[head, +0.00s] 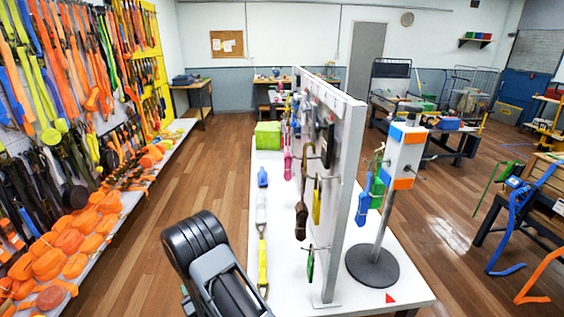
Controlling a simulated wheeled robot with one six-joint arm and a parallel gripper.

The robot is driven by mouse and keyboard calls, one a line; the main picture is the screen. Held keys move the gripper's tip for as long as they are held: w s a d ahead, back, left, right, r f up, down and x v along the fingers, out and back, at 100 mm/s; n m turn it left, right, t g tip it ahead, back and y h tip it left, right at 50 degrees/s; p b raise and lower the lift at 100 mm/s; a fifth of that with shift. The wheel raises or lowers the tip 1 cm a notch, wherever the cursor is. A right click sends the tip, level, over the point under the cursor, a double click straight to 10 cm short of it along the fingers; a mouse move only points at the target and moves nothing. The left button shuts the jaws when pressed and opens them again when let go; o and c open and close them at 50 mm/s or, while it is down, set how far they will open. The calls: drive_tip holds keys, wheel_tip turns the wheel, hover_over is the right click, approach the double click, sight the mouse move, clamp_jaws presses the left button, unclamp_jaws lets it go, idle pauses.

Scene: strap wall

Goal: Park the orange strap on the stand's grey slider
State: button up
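The stand (382,232) has a grey pole on a round dark base at the right end of the white table. Its pale upright head (404,157) carries orange and blue patches. Small pegs stick out from the head, and blue and green items hang at its left side. I cannot make out which part is the grey slider. Many orange straps (72,50) hang on the left wall. Another orange strap (541,275) hangs at the lower right edge. I cannot tell which one the task means. My arm shows at the bottom; my gripper is not in view.
A white upright panel (343,190) with hooks and hanging straps divides the white table (262,200). A green box (268,135) sits at the table's far end. Coiled orange straps (62,252) fill the left shelf. The wooden floor (205,180) between shelf and table is clear.

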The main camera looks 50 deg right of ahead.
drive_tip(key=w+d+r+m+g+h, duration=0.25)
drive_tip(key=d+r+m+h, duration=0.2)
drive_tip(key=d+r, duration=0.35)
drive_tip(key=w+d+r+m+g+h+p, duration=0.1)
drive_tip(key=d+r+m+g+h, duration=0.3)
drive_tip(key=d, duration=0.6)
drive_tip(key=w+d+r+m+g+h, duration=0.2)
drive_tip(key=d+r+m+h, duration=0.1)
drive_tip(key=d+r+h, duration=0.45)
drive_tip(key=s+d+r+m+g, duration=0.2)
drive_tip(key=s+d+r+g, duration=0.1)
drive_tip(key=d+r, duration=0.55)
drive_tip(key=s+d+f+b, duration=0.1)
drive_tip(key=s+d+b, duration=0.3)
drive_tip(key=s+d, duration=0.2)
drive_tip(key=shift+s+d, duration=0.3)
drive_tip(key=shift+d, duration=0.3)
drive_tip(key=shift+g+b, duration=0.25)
drive_tip(key=shift+b, duration=0.05)
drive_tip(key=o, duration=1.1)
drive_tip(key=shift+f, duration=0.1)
